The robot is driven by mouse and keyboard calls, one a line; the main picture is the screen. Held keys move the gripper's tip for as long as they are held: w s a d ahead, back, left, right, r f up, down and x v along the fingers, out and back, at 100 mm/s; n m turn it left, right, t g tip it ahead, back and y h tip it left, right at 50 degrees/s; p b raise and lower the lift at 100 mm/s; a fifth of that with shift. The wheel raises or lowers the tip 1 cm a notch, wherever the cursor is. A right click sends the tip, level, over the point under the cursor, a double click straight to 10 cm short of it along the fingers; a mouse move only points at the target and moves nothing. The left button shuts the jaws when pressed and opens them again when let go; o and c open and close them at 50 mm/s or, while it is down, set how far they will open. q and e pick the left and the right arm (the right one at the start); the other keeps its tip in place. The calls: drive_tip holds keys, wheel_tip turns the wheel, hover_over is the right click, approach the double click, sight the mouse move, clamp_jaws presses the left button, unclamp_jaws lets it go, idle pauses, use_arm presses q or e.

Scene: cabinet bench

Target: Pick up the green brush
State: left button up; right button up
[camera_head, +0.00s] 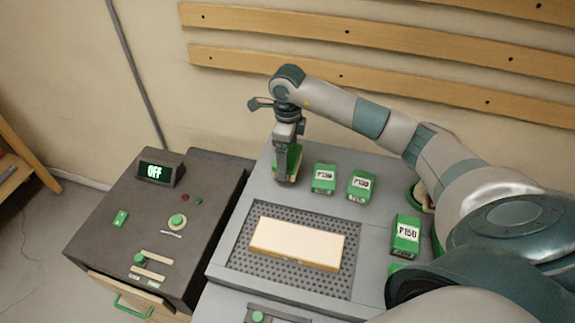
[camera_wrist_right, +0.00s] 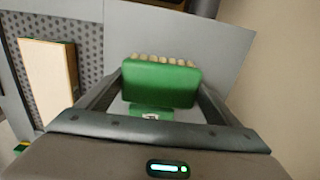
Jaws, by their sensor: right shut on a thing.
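The green brush (camera_wrist_right: 162,80) is between the fingers of my right gripper (camera_wrist_right: 160,95) in the right wrist view, with pale bristles along its far edge. In the head view the right gripper (camera_head: 287,178) points down at the back left of the grey bench, shut on the brush, whose green and tan edges (camera_head: 296,163) show around the fingers. I cannot tell whether the brush touches the bench top. My left gripper is not in view.
Green sanding blocks labelled P-something (camera_head: 324,179), (camera_head: 361,186) and P150 (camera_head: 406,236) stand on the bench. A pale wooden board (camera_head: 296,243) lies on the perforated panel (camera_head: 244,262). A dark control box (camera_head: 155,220) reading OFF stands left. Wooden rails (camera_head: 300,61) line the wall.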

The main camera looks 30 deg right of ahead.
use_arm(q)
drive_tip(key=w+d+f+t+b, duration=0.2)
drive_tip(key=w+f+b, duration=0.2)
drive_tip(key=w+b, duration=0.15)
use_arm(e)
drive_tip(key=s+d+r, duration=0.7)
drive_tip(key=s+r, duration=0.1)
drive_tip(key=s, duration=0.1)
drive_tip(key=shift+s+p, duration=0.2)
drive_tip(key=shift+p, duration=0.25)
drive_tip(key=o, duration=0.6)
drive_tip(key=c, duration=0.4)
use_arm(q)
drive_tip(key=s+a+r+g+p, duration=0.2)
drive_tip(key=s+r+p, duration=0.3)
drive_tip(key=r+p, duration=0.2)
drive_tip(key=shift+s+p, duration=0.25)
drive_tip(key=shift+p, duration=0.3)
use_arm(e)
drive_tip(key=s+a+r+n, duration=0.2)
drive_tip(key=a+n, duration=0.9)
drive_tip(key=n, duration=0.2)
drive_tip(key=s+a+r+n, duration=0.1)
drive_tip(key=a+r+n, duration=0.2)
drive_tip(key=a+n, duration=0.8)
drive_tip(key=shift+s+a+r+n, duration=0.35)
drive_tip(key=shift+s+a+n, duration=0.05)
drive_tip(key=shift+n, duration=1.4)
